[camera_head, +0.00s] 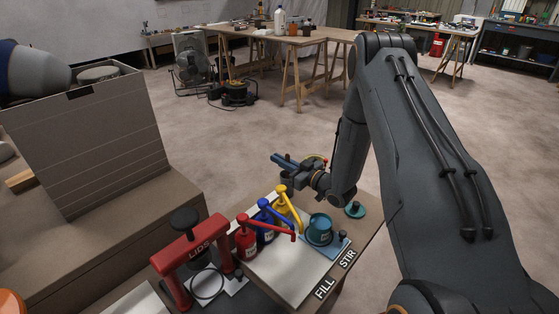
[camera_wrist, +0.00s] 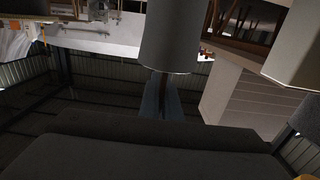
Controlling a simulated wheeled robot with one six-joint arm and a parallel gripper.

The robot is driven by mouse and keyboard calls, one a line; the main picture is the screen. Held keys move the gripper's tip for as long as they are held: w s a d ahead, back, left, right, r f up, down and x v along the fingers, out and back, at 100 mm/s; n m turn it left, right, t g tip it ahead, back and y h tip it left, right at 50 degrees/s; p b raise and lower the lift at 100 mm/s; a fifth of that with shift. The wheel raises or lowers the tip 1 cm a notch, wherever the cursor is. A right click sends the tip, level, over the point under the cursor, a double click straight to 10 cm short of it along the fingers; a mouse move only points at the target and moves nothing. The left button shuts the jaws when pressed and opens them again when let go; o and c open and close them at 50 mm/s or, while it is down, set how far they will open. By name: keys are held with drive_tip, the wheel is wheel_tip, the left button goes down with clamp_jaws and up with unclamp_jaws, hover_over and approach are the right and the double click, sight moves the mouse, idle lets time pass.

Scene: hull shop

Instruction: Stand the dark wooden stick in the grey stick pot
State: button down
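My gripper (camera_head: 284,161) is held out level above the far end of the small work table. In the wrist view, which looks upside down, its two blue fingers (camera_wrist: 161,99) are closed on a thin dark brown strip, the dark wooden stick (camera_wrist: 163,80). The grey stick pot (camera_wrist: 167,36) is a large plain cylinder just beyond the fingers. The stick meets the pot's rim in that view; I cannot tell whether it is inside or behind it. In the head view the pot (camera_head: 287,179) shows partly under the gripper; the stick is too small to make out.
Yellow (camera_head: 288,206), blue (camera_head: 266,220) and red (camera_head: 246,243) pump bottles stand close by. A teal pot (camera_head: 320,229) sits near the FILL and STIR labels. A red lid press (camera_head: 190,255) is at front left. A large brown box (camera_head: 90,140) stands left.

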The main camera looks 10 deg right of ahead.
drive_tip(key=c, duration=1.1)
unclamp_jaws()
drive_tip(key=shift+r, duration=0.15)
wheel_tip(320, 180, up, 10)
drive_tip(key=p, duration=0.6)
idle(0.8)
